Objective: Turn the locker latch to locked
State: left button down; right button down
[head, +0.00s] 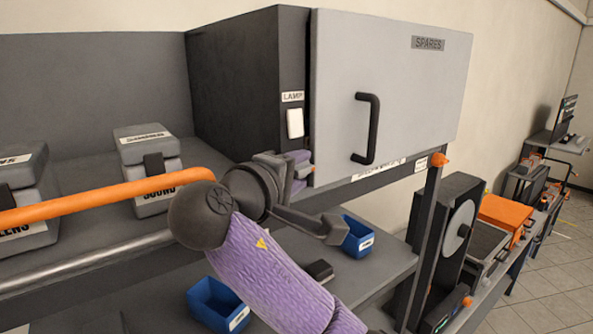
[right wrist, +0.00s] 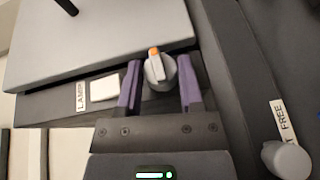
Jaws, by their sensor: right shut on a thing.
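The locker is a dark cabinet (head: 235,75) with a light grey door (head: 390,75) marked SPARES and a black bar handle (head: 368,128). The door sits at or near its frame; I cannot tell if it is fully flush. The latch (right wrist: 159,70) is a round grey knob with a grey lever and an orange tip, pointing toward the door in the right wrist view. In the head view the right gripper (head: 299,167) is at the cabinet's lower front, mostly hiding the latch. My left gripper is out of view.
A white switch (head: 295,123) under a LAMP label is just above my right gripper. An orange bar (head: 100,200) crosses at left, before grey labelled cases (head: 150,160). Blue bins (head: 215,303) stand on the lower shelf. The wrist view shows another round knob (right wrist: 287,160) by a FREE label.

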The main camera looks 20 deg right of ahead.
jog(key=shift+g+y, duration=0.3)
jog(key=shift+c, duration=1.2)
grip_release()
jog(key=b+v, duration=0.4)
jog(key=v, duration=0.6)
